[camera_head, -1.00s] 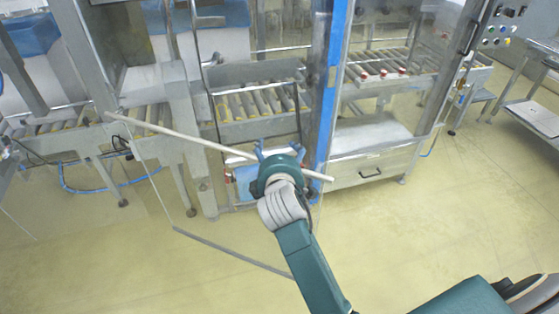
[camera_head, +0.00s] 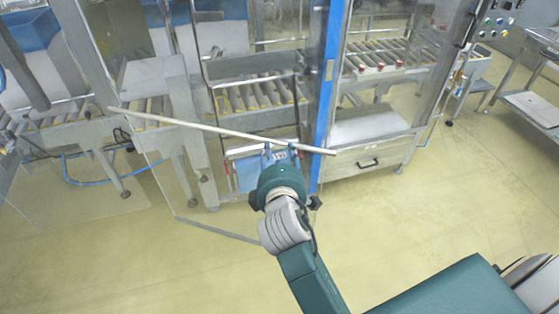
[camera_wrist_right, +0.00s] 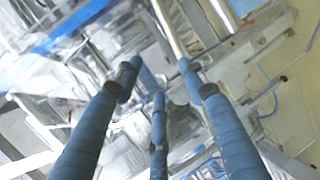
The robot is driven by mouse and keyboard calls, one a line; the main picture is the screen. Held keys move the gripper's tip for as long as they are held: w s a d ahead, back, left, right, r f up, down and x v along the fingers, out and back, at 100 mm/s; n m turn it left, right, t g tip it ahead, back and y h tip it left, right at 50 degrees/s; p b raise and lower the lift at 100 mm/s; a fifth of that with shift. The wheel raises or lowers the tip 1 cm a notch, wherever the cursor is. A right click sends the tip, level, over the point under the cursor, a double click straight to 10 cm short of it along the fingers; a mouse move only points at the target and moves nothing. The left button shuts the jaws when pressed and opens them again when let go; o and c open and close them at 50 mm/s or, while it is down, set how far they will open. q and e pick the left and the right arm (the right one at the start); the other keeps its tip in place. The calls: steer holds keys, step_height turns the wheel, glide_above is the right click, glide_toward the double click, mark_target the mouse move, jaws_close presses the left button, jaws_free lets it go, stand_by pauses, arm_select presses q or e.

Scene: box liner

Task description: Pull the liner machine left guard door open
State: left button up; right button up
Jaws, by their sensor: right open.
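The left guard door is a clear panel with a pale top bar (camera_head: 190,126) and a grey bottom edge (camera_head: 215,231). It stands at an angle in front of the machine frame, and the bar's right end is in front of the blue post (camera_head: 325,95). My right gripper (camera_head: 280,153) is at the bar, right of its middle. Its blue fingers (camera_wrist_right: 160,75) are apart in the right wrist view. A metal rod (camera_wrist_right: 165,28) shows beyond the fingertips there. I cannot tell whether the fingers touch the door. My left gripper is not in view.
Roller conveyors (camera_head: 255,93) lie behind the door. A drawer cabinet (camera_head: 370,153) stands to the right, with a button panel (camera_head: 495,25) above right. A steel table (camera_head: 535,105) is at far right. The pale floor (camera_head: 440,190) is clear in front.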

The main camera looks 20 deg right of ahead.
steer(key=shift+p+v, duration=0.5)
steer(key=shift+v, duration=1.4)
steer(key=shift+f, duration=0.15)
steer(key=shift+p, duration=0.35)
